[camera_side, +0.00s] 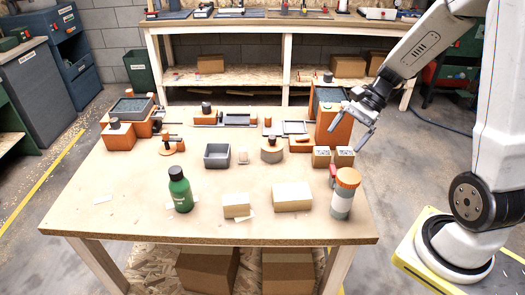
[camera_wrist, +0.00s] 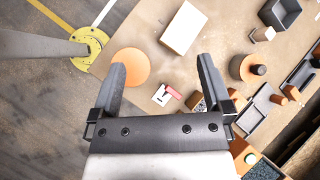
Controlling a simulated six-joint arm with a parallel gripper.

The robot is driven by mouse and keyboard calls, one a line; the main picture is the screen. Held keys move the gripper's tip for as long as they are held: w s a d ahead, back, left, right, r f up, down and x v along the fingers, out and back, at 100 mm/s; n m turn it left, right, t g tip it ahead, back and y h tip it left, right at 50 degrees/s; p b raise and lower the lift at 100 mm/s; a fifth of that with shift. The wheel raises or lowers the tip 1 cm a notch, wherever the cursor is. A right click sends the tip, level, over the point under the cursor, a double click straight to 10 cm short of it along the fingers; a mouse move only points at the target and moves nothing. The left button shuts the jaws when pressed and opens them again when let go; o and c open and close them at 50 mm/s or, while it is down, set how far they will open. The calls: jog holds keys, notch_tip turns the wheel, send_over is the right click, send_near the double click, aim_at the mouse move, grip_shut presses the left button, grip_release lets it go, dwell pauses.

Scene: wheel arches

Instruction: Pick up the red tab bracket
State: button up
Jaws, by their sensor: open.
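The red tab bracket (camera_wrist: 174,94) shows in the wrist view as a small red piece beside a white, dark-marked part (camera_wrist: 160,97). It lies between the lines of my two fingers, to the right of a round orange lid. In the side view a small red patch (camera_side: 333,171) shows beside the orange-lidded jar, partly hidden by it. My gripper (camera_side: 355,126) is open and empty, above the right edge of the table. Its spread fingers (camera_wrist: 161,65) show in the wrist view. It is apart from the bracket.
The orange-lidded jar (camera_side: 342,200) stands close to the bracket. Two small boxes (camera_side: 332,157) and a tall orange block (camera_side: 333,127) stand behind it. Pale blocks (camera_side: 292,197) and a green bottle (camera_side: 180,190) stand to the left. The table's left front (camera_side: 110,205) is mostly clear.

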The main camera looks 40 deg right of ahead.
jog(key=w+d+r+m+t+y, duration=0.1)
jog(key=d+r+m+t+y, duration=0.1)
jog(key=d+m+t, duration=0.75)
jog(key=d+f, duration=0.1)
jog(key=f, duration=0.5)
jog(key=f+g, duration=0.1)
jog(key=f, duration=0.6)
jog(key=d+f+g, duration=0.1)
jog(key=f, duration=0.5)
jog(key=shift+w+d+f, duration=0.15)
jog(key=shift+d+f, duration=0.15)
jog(key=shift+f, duration=0.4)
jog(key=shift+w+a, duration=0.1)
jog(key=shift+x, duration=1.2)
jog(key=shift+a, duration=0.1)
jog(key=shift+x, duration=2.55)
